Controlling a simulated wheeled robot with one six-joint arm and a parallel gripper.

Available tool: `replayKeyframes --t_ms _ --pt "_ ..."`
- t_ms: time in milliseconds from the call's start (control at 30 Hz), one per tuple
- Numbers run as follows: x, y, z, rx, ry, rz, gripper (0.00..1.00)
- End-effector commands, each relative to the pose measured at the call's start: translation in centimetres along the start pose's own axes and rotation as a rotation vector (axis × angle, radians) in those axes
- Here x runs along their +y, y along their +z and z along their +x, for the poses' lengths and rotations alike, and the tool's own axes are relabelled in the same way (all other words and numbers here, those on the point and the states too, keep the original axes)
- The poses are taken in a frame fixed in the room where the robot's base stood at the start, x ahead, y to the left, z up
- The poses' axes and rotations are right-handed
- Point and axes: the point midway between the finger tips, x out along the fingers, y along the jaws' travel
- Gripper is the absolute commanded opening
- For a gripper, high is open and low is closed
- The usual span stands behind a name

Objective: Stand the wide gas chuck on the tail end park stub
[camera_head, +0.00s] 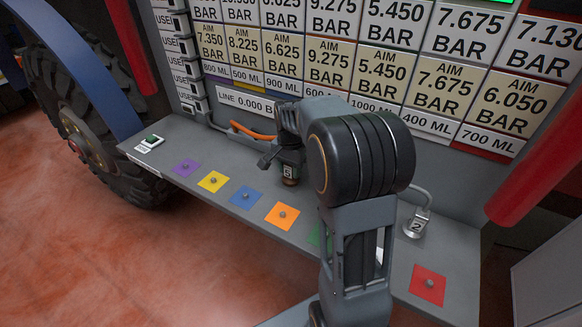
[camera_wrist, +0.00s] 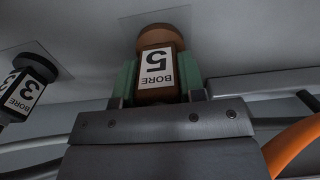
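A dark chuck with a brown end, marked BORE 5 (camera_wrist: 157,62), stands between the green fingers of my gripper (camera_wrist: 158,82). The fingers lie against both its sides. In the head view the same chuck (camera_head: 289,173) is upright under my gripper (camera_head: 287,155), at the back of the grey shelf. Its foot is close to the surface; I cannot tell if it touches. A BORE 3 chuck (camera_wrist: 24,88) stands beside it in the wrist view. Park stubs on coloured squares run along the shelf front, from purple (camera_head: 186,168) at left to red (camera_head: 427,284) at right. These two are bare.
Yellow (camera_head: 213,181), blue (camera_head: 245,197) and orange (camera_head: 283,215) stubs are bare; my arm partly covers green (camera_head: 316,236). A chuck marked 2 (camera_head: 416,225) stands at right with a grey hose. An orange hose (camera_head: 252,133) runs behind my gripper. The pressure board (camera_head: 330,60) rises behind.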

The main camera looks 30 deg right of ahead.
Motion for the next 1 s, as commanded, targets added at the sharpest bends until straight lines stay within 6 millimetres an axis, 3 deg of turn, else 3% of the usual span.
replayKeyframes --t_ms 233,567,733,1000 --pt "0.0 0.0 0.0 0.000 0.000 0.000 0.61" --pt "-0.1 0.0 -0.7 0.001 -0.001 -0.001 0.61" --pt "-0.1 -0.1 -3.0 0.004 -0.004 -0.001 0.61" --pt "-0.1 0.0 -8.4 0.004 -0.003 -0.001 0.61"
